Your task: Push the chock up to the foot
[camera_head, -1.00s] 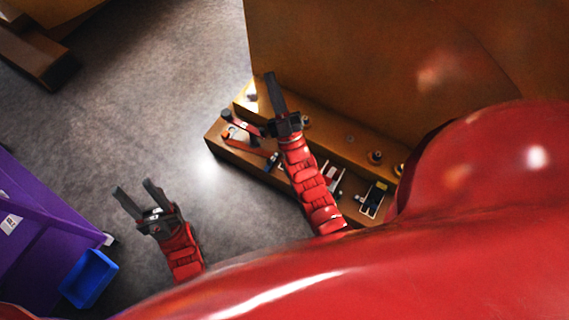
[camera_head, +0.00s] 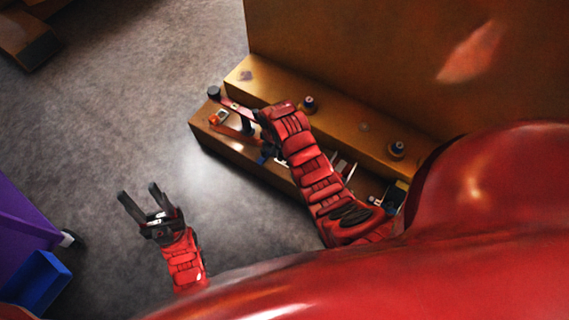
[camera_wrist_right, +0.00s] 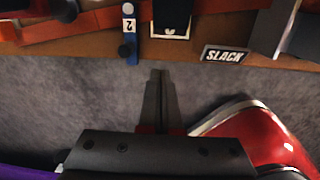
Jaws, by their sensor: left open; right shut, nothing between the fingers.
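My right gripper (camera_wrist_right: 160,78) is shut and empty. In the right wrist view its fingertips point at the front edge of the brown ledge (camera_wrist_right: 60,47), with grey floor behind them. My left gripper (camera_head: 139,198) is open and empty above the floor. I cannot tell which piece is the chock or the foot.
A red lever (camera_head: 238,108) with a black knob reaches over the ledge's left end, near a small orange part (camera_head: 219,117). Knobs (camera_head: 397,149) stand on the upper step. A purple cabinet (camera_head: 20,225) and blue bin (camera_head: 40,283) are at left. Floor between is clear.

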